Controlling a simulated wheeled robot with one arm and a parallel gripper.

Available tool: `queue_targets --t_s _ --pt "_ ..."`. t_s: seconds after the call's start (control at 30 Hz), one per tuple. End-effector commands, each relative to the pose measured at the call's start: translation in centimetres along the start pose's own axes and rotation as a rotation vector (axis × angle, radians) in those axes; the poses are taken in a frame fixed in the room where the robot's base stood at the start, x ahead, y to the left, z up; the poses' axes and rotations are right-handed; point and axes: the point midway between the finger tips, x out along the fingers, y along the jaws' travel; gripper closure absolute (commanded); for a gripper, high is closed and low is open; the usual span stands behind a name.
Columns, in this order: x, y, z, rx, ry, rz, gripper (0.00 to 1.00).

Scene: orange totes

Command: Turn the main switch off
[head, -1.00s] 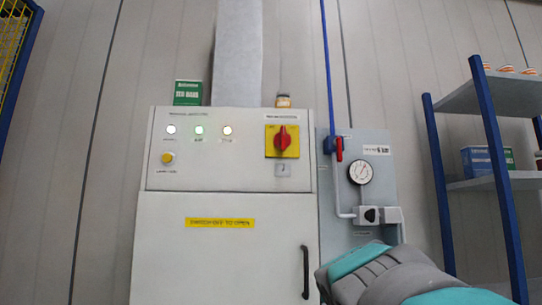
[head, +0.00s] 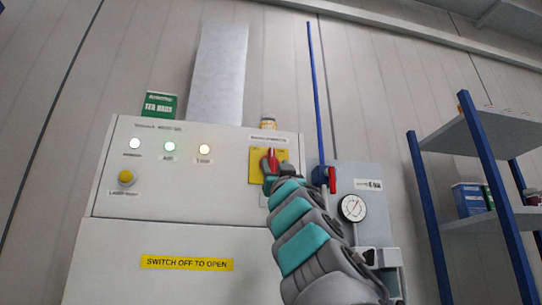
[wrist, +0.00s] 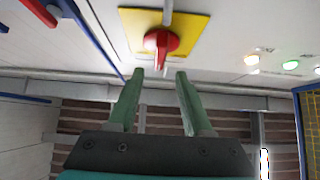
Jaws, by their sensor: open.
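The main switch is a red rotary knob (head: 272,158) on a yellow plate (head: 255,168), on the upper right of the white cabinet front. In the wrist view the red knob (wrist: 161,42) sits on its yellow plate (wrist: 195,28) at top centre. My gripper (wrist: 158,75) has its two green fingers apart and empty, with the tips just short of the knob in the picture. In the head view my arm covers the lower part of the plate, and the fingers are hard to make out there.
The white cabinet (head: 200,205) has lit lamps (head: 169,147), a yellow button (head: 126,177) and a "SWITCH OFF TO OPEN" label (head: 187,263). To the right are a red valve handle (head: 332,180), a gauge (head: 353,208) and a blue-framed shelf (head: 466,135).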

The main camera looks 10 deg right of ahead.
Motion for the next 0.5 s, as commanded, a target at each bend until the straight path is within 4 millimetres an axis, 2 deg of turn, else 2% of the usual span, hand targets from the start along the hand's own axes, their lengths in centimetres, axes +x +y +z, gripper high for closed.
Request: queue_targets --t_s 0.03,0.2,0.5 --pt "1.2 0.0 -0.4 -0.001 -0.002 0.000 0.50" --pt "3.6 0.0 -0.4 -0.001 -0.002 0.001 0.50" --pt "6.0 0.0 -0.2 0.000 -0.001 0.001 0.50"
